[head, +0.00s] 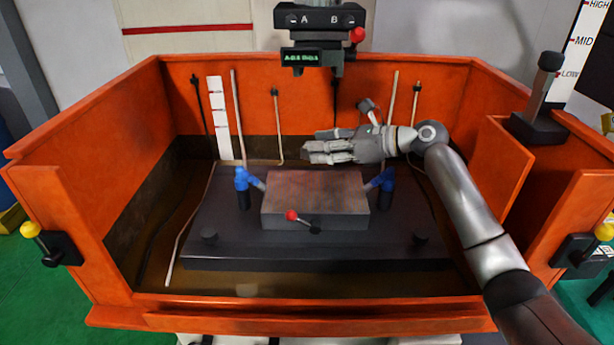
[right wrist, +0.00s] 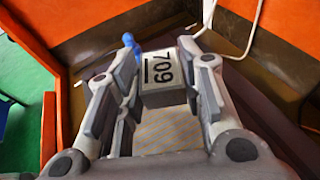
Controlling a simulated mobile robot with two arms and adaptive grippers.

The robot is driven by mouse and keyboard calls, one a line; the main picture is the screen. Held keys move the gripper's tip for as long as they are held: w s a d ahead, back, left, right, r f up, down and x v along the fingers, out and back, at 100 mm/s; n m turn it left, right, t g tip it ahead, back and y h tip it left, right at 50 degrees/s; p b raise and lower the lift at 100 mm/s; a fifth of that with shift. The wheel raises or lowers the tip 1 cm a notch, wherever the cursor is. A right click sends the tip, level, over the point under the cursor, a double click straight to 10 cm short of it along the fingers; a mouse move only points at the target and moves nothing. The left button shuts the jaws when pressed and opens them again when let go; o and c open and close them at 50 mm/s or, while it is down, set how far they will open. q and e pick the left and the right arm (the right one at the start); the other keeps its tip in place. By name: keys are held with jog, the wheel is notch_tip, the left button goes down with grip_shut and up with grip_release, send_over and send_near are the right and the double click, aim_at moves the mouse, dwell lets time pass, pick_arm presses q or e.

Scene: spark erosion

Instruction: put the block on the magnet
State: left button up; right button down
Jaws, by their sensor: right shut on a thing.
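The magnet (head: 315,190) is a grey rectangular slab with a brownish, finely lined top, in the middle of the tank in the head view. Its top also shows below the block in the right wrist view (right wrist: 168,132). My right gripper (head: 312,152) is above the magnet's far edge, pointing left. In the right wrist view it is shut on the block (right wrist: 162,72), a grey block with a white face numbered like 709. The block appears held above the magnet, with the gap unclear. In the head view the fingers largely hide the block. My left gripper is out of view.
The orange tank (head: 100,215) has high walls around a dark base plate (head: 330,250). Blue nozzles (head: 242,180) (head: 387,180) flank the magnet, and a red-knobbed lever (head: 291,215) is at its front. A machine head marked A and B (head: 320,20) hangs above.

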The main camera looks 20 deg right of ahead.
jog(key=shift+w+f, duration=0.45)
jog(key=shift+f, duration=0.2)
jog(key=p, duration=0.1)
send_over(323, 192)
notch_tip(323, 192, down, 5)
jog(key=shift+a+f, duration=0.1)
notch_tip(323, 192, down, 3)
jog(key=shift+r, duration=0.15)
jog(key=shift+p, duration=0.3)
jog(key=c, duration=1.3)
grip_release()
jog(key=shift+f, duration=0.2)
jog(key=o, duration=0.3)
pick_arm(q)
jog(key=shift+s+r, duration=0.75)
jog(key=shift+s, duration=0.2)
pick_arm(e)
jog(key=shift+o, duration=0.2)
